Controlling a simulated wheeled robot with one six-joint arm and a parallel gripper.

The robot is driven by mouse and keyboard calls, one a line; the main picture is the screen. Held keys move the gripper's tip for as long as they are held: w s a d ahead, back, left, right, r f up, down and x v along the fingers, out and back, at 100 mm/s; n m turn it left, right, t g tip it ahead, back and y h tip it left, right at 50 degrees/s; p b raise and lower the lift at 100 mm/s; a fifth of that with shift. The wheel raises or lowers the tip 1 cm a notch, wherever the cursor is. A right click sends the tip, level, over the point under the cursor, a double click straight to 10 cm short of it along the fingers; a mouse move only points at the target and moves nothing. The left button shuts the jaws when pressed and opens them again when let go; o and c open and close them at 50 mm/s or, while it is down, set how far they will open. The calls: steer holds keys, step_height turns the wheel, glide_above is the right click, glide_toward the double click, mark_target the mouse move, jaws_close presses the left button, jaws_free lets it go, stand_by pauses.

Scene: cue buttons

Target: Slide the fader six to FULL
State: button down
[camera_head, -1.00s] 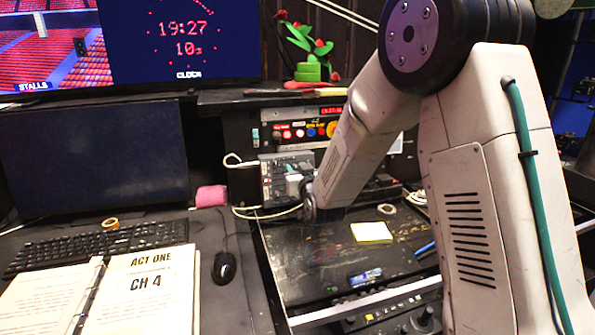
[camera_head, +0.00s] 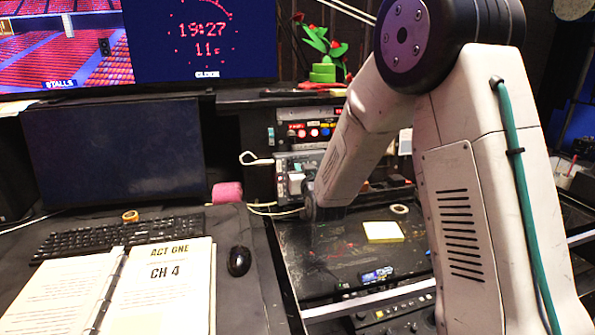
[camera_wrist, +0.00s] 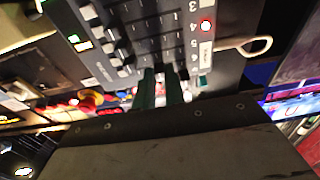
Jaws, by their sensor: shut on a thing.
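The fader panel (camera_wrist: 150,35) fills the top of the wrist view, turned on its side, with several fader caps at its left and numbers along its right. The 6 label (camera_wrist: 195,57) is at the panel's lower edge. My gripper (camera_wrist: 160,88) has its two greenish fingers at that lower edge, beside the row marked 6. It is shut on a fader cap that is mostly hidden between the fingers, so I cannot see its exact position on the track. In the head view the panel (camera_head: 296,166) shows left of my arm, which hides my gripper.
A yellow note pad (camera_head: 383,231) lies on the black desk top. An open binder (camera_head: 165,285), a mouse (camera_head: 239,261) and a keyboard (camera_head: 118,237) lie at left.

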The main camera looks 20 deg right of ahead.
steer(key=c, duration=1.4)
jaws_free()
steer(key=shift+c, duration=0.2)
steer(key=shift+s, duration=0.1)
steer(key=s, duration=0.7)
steer(key=shift+s+a, duration=0.3)
steer(key=shift+a, duration=0.05)
